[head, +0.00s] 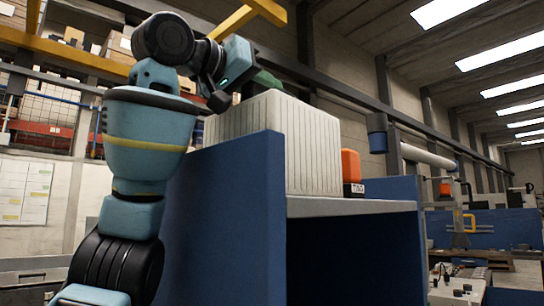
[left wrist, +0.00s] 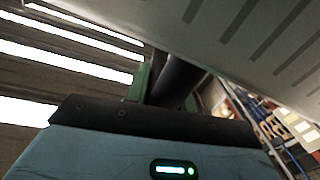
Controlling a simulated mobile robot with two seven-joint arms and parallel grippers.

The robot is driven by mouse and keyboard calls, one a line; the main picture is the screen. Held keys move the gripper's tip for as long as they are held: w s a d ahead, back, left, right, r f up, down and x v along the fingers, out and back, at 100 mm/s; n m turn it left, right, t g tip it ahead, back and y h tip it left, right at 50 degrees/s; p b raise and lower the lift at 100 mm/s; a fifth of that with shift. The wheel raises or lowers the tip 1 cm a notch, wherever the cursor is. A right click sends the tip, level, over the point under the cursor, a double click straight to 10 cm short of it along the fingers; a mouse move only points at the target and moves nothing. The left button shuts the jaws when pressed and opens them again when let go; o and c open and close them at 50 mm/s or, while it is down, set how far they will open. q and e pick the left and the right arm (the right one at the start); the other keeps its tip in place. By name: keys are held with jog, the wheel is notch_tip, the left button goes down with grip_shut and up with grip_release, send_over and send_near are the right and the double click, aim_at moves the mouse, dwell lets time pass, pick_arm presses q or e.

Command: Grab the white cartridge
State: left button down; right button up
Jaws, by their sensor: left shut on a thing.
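A large white block with ribbed sides, which I take to be the white cartridge (head: 312,140), stands upright on the grey shelf (head: 350,206) in the head view. Its slotted white face also fills the upper right of the left wrist view (left wrist: 250,40). My left arm rises from the lower left and bends over to the block's top left corner. My left gripper (head: 221,101) is there, shut, with its fingertips mostly hidden. In the left wrist view a dark finger (left wrist: 176,80) reaches up to the white face. My right gripper is not in view.
Blue panels (head: 232,220) enclose the shelf at the left and below. An orange object on a dark base (head: 351,171) stands right of the block. A workbench (head: 465,285) lies at the far right.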

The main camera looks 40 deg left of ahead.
pick_arm(q)
jog(key=shift+r, duration=0.15)
jog(key=shift+s+r, duration=0.15)
jog(key=shift+r, duration=4.75)
